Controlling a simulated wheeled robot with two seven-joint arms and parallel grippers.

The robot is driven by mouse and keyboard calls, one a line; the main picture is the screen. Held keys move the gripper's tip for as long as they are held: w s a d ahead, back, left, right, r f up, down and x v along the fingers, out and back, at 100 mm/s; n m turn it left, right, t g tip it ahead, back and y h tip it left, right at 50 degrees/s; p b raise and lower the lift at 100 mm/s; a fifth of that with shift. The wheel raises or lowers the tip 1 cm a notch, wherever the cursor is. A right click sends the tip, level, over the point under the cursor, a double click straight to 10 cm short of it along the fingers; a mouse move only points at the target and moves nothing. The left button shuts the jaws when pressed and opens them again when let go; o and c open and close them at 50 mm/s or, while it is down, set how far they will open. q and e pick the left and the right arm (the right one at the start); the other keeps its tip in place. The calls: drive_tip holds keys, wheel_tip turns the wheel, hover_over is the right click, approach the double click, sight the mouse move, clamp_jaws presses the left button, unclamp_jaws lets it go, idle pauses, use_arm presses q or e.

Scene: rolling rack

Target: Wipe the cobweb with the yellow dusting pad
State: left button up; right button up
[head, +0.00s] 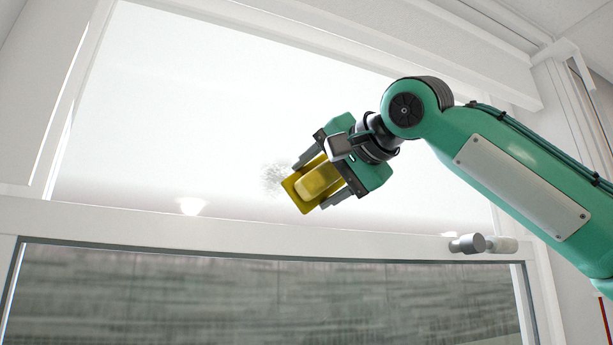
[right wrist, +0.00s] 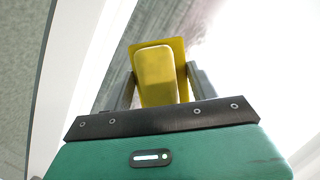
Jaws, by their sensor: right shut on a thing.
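The yellow dusting pad (head: 318,181) is held between the fingers of my right gripper (head: 325,178), which is shut on its raised grip block. The pad also shows in the right wrist view (right wrist: 156,75) between the two fingers. The cobweb (head: 274,178) is a grey wispy patch on the pale upper panel in the head view. It lies just left of the pad, whose left edge is beside it or overlaps it. I cannot tell whether the pad touches the panel. The cobweb cannot be made out in the right wrist view. My left gripper is not in view.
A white frame bar (head: 230,228) runs across below the upper panel, with a dark streaked pane (head: 260,300) under it. A grey and white cylindrical fitting (head: 482,244) sticks out at the bar's right. The panel left of the cobweb is clear.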

sight(258, 183)
drive_tip(key=shift+s+a+b, duration=0.1)
drive_tip(key=shift+s+a, duration=0.35)
drive_tip(key=shift+a, duration=0.85)
drive_tip(key=shift+s+a+b, duration=0.1)
drive_tip(key=shift+s+a, duration=0.3)
drive_tip(key=shift+a, duration=0.95)
drive_tip(key=shift+s+a+b, duration=0.1)
drive_tip(key=shift+s+a, duration=0.35)
drive_tip(key=shift+a, duration=0.85)
drive_tip(key=shift+d, duration=0.1)
drive_tip(key=shift+s+d, duration=0.1)
drive_tip(key=shift+s+d+f+b, duration=0.15)
drive_tip(key=shift+s+f+b, duration=0.05)
drive_tip(key=shift+s+b, duration=0.45)
drive_tip(key=shift+s+a+b+v, duration=0.2)
drive_tip(key=shift+b+v, duration=0.2)
drive_tip(key=shift+v, duration=0.65)
drive_tip(key=shift+s+a+b+v, duration=0.15)
drive_tip(key=shift+b+v, duration=0.2)
drive_tip(key=shift+v, duration=0.7)
drive_tip(key=shift+w+f, duration=0.1)
drive_tip(key=shift+f, duration=0.1)
